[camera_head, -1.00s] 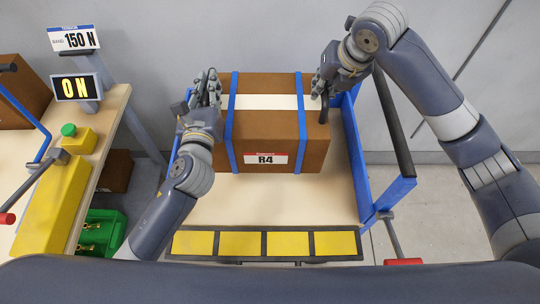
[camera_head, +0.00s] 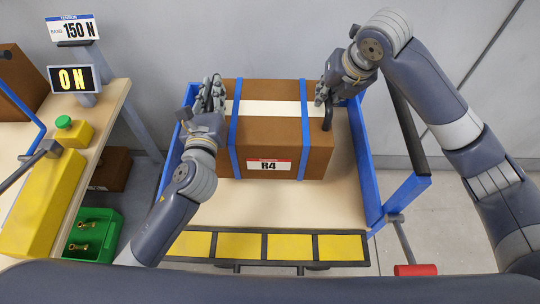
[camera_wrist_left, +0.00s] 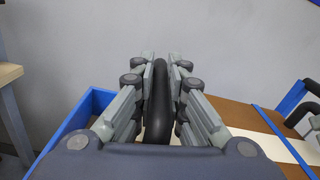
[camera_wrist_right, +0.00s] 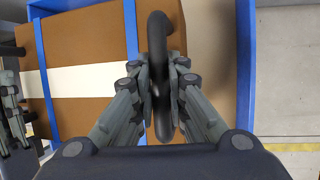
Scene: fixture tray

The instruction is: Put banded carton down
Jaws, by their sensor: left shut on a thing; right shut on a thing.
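The banded carton (camera_head: 276,140) is a brown box with two blue bands, a white top strip and an R4 label. It is upright over the pale bed of the blue-sided cart (camera_head: 230,205); whether its underside touches the bed is hidden. My left gripper (camera_head: 214,90) is at the carton's left side, shut on a black handle (camera_wrist_left: 160,100). My right gripper (camera_head: 325,97) is at its right side, shut on another black handle (camera_wrist_right: 160,60). The carton also shows in the right wrist view (camera_wrist_right: 85,55).
The cart has blue side walls (camera_head: 366,165) and a yellow-panelled front edge (camera_head: 290,247). A green bin (camera_head: 93,235) is below. Bare bed shows in front of the carton.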

